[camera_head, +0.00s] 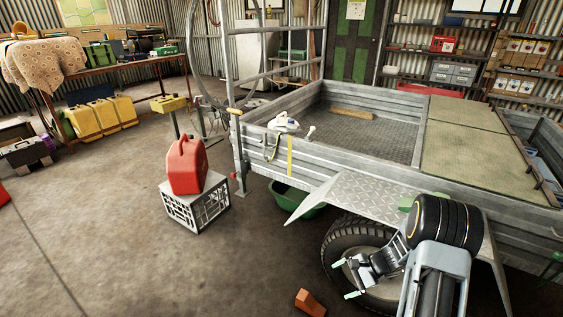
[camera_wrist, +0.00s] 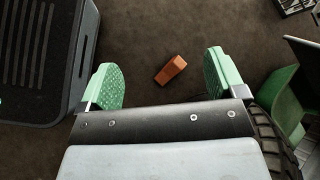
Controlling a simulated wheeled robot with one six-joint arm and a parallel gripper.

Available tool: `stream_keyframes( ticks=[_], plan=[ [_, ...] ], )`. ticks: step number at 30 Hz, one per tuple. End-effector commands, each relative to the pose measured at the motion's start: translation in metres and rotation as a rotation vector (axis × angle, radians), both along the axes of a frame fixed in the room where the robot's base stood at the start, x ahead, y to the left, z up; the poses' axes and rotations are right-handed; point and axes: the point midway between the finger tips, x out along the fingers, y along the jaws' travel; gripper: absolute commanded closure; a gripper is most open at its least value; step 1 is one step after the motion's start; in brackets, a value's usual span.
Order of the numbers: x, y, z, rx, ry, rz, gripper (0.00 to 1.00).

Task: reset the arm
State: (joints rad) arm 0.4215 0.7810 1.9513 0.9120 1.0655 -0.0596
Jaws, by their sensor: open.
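My gripper (camera_head: 347,271) hangs low at the front right in the head view, beside the trailer's tyre (camera_head: 345,235). In the wrist view my gripper (camera_wrist: 163,82) has its two green fingertips wide apart with nothing held between them. An orange block (camera_head: 310,302) lies on the floor to the left of the gripper in the head view. In the wrist view the orange block (camera_wrist: 171,69) lies on the floor beyond the gap between the fingers, apart from both.
A metal trailer (camera_head: 290,165) fills the right, its mudguard (camera_head: 365,197) above the tyre. A green tub (camera_head: 290,200) is tucked under it. A red fuel can (camera_head: 187,167) stands on a grey crate (camera_head: 197,205). The floor at left is largely clear.

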Motion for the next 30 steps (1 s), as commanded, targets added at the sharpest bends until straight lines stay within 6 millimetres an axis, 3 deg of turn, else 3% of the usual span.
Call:
stream_keyframes(
  ticks=[1, 3, 9, 15, 21, 24, 30],
  plan=[
    [-0.002, 0.007, 0.064, -0.056, -0.048, 0.078, 0.11],
    [-0.010, 0.015, 0.117, -0.131, -0.104, 0.180, 0.11],
    [-0.042, 0.032, 0.259, -0.360, -0.277, 0.451, 0.11],
    [-0.082, 0.042, 0.376, -0.593, -0.460, 0.674, 0.11],
    [-0.114, 0.042, 0.453, -0.783, -0.614, 0.822, 0.11],
    [-0.124, 0.041, 0.476, -0.850, -0.669, 0.865, 0.11],
    [-0.135, 0.039, 0.496, -0.920, -0.725, 0.907, 0.11]
  ],
)
